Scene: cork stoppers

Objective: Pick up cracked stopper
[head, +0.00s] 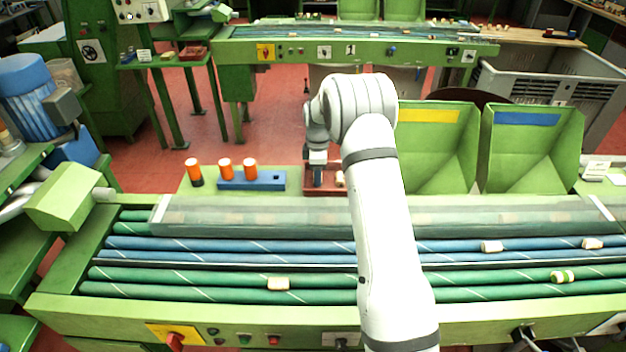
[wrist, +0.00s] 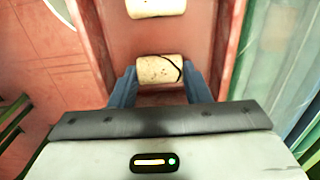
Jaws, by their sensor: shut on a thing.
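The cracked stopper (wrist: 156,69) is a pale speckled cork with a dark curved crack line near its right end in the wrist view. My gripper (wrist: 160,75) has its two blue fingers closed on the ends of this stopper, inside a red tray (wrist: 205,30). In the head view my gripper (head: 318,180) points down into the red tray (head: 312,192) behind the rollers. The held stopper cannot be made out there. A second cork (wrist: 155,7) lies in the tray, cut off by the top edge of the wrist view.
Corks lie on the rollers: one at front left (head: 278,284), two on the blue rollers (head: 492,247), and a green-banded one (head: 563,276). A blue rack (head: 265,181) with orange-topped pieces stands left of the tray. Two green bins (head: 437,150) stand to its right.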

